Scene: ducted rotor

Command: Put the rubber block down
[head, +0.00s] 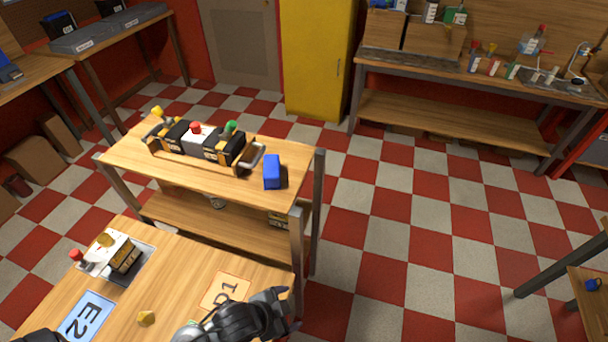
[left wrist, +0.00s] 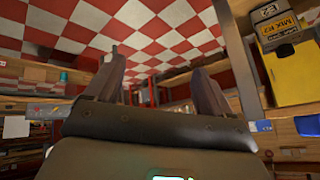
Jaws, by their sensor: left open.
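A blue block (head: 272,172) stands upright at the right end of the farther wooden table, apart from my grippers. I cannot tell whether it is the rubber block; no label shows. My left gripper (head: 284,308) is over the right front of the near table, beside the D1 card (head: 226,291). In the left wrist view its two fingers (left wrist: 160,82) are spread with nothing between them. My right gripper cannot be made out.
A tray (head: 142,268) with a white item and a dark labelled box sits at the near table's left. A wooden carrier (head: 183,157) of bottles and boxes stands on the farther table. The checkered floor (head: 400,230) to the right is open.

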